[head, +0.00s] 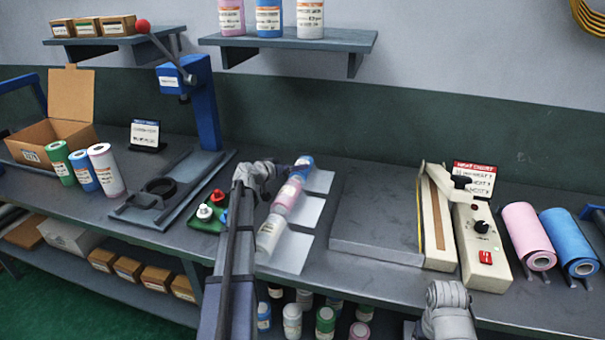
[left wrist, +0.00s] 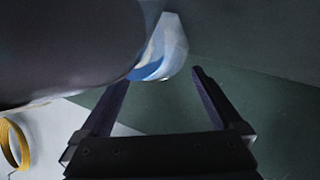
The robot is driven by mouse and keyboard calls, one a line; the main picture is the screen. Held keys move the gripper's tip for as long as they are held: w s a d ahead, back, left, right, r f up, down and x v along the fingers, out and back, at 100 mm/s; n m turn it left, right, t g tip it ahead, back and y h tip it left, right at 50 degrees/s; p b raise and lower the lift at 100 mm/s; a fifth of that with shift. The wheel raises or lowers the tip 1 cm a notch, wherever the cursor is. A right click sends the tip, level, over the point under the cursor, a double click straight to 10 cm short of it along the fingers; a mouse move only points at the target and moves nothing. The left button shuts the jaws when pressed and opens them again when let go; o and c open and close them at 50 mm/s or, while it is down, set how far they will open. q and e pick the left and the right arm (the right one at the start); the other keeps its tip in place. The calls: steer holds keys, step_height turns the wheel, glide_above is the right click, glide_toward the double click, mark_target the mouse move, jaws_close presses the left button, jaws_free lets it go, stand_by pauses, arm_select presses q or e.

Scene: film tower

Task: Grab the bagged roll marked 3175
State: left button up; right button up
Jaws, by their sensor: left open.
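Three bagged rolls lie in a row on pale sheets mid-bench in the head view: a blue one (head: 304,164) at the back, a pink one (head: 287,196) in the middle and a white one (head: 270,234) at the front. Their label numbers are too small to read. My left gripper (head: 282,171) is beside the back of the row, partly hidden by its own wrist. In the left wrist view its jaws (left wrist: 160,78) are open, with a blue and pale wrapped roll end (left wrist: 162,52) beyond and between the fingertips. A dark blurred shape covers the upper left there.
A green base with coloured knobs (head: 205,212) and a blue press (head: 203,100) stand left of the row. A flat grey plate (head: 370,225) and a cream heat sealer (head: 480,245) lie right. A shelf (head: 290,40) hangs above. My right arm shows at the front edge.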

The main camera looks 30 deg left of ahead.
arm_select(q)
steer(key=b+x, duration=0.1)
steer(key=x, duration=0.3)
steer(key=shift+f, duration=0.1)
steer(key=c, duration=1.5)
steer(key=shift+a+r, duration=0.15)
steer(key=shift+r, duration=0.1)
steer(key=s+a+r+p, duration=0.1)
steer(key=a+r+p, duration=0.1)
steer(key=a, duration=0.1)
steer(key=s+a+r+p, duration=0.2)
steer(key=a, duration=0.2)
steer(key=s+a+r+p, duration=0.1)
steer(key=a+r+p, duration=0.1)
steer(key=a+p, duration=0.1)
steer(key=shift+s+a+r, duration=0.25)
steer(key=shift+a+r, duration=0.15)
jaws_close()
steer(key=shift+s+a+r+p, duration=0.2)
steer(key=shift+a+p, duration=0.05)
steer(key=shift+a, duration=0.2)
steer(key=shift+s+a+r+p, duration=0.2)
steer(key=shift+a, duration=0.25)
